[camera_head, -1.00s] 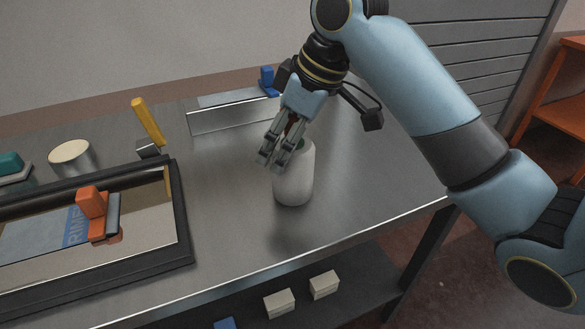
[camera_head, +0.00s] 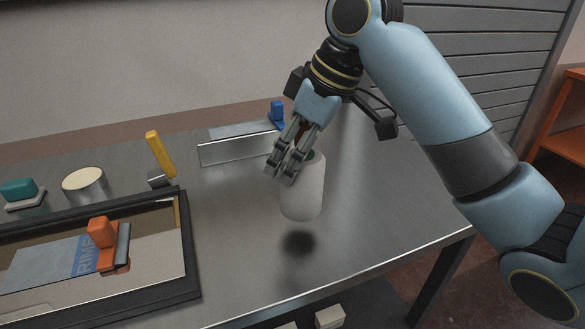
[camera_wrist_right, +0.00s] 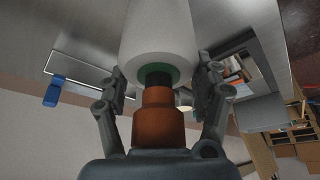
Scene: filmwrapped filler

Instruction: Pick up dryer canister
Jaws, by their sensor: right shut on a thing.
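The dryer canister is a white rounded cylinder (camera_head: 303,194) with a green ring at its top. My right gripper (camera_head: 284,174) is shut on the canister near its top and holds it above the steel table, with a dark shadow on the tabletop below it. In the right wrist view the white canister (camera_wrist_right: 160,40) sits between the fingers of the right gripper (camera_wrist_right: 162,85), its green end toward the palm. The canister looks slightly tilted. My left gripper is in neither view.
A black-framed tray (camera_head: 192,262) with an orange-handled tool (camera_head: 103,235) lies at left on the table (camera_head: 235,215). Behind it stand a cream-topped can (camera_head: 88,186), a yellow-handled tool (camera_head: 160,153) and a teal item (camera_head: 18,190). A metal rail (camera_head: 235,150) and blue object (camera_head: 277,112) are farther back.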

